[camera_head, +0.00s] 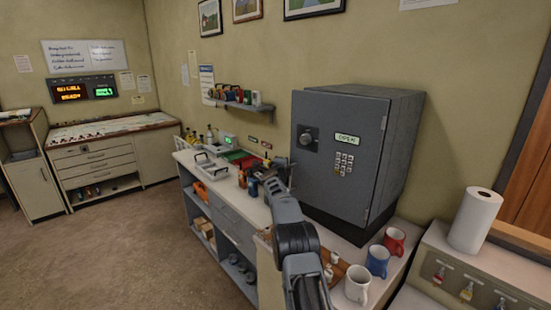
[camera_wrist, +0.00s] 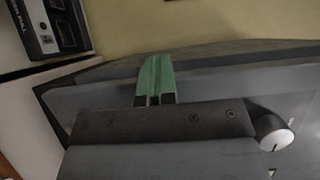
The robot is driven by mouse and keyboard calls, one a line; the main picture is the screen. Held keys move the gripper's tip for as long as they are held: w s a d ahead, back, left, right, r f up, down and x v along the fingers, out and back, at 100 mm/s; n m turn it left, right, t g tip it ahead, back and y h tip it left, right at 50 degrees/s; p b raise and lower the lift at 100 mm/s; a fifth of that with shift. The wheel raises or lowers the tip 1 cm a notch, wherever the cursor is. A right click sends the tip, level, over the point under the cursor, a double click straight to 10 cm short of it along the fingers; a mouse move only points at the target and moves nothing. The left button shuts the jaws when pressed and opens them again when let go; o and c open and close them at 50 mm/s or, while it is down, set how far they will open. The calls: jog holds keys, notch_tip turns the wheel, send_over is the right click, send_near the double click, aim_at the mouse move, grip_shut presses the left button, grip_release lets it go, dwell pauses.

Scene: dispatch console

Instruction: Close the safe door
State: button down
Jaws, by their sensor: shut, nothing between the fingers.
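The grey safe (camera_head: 338,152) stands on the counter, with a round dial, a keypad and a label reading OPEN on its front. Its door looks nearly in line with the body; I cannot tell whether a gap is left. In the wrist view the grey door surface (camera_wrist: 220,85) fills the middle, and the dial (camera_wrist: 274,134) shows at lower right. My gripper (camera_head: 272,165) is by the left side of the safe front. Its green fingertips (camera_wrist: 155,78) are together and empty, at the door surface; contact is unclear.
A white mug (camera_head: 357,284), blue mug (camera_head: 377,261) and red mug (camera_head: 394,241) stand on the counter before the safe. A paper roll (camera_head: 475,220) is at right. Bottles and a tray (camera_head: 208,167) lie left of my gripper. The floor at left is clear.

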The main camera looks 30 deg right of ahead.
jog(key=shift+w+d+m+g+h+p, duration=0.15)
jog(key=shift+d+m+g+h+p, duration=0.2)
jog(key=shift+d+p, duration=0.35)
jog(key=shift+d, duration=0.15)
jog(key=shift+f+b, duration=0.1)
jog(key=shift+b, duration=0.2)
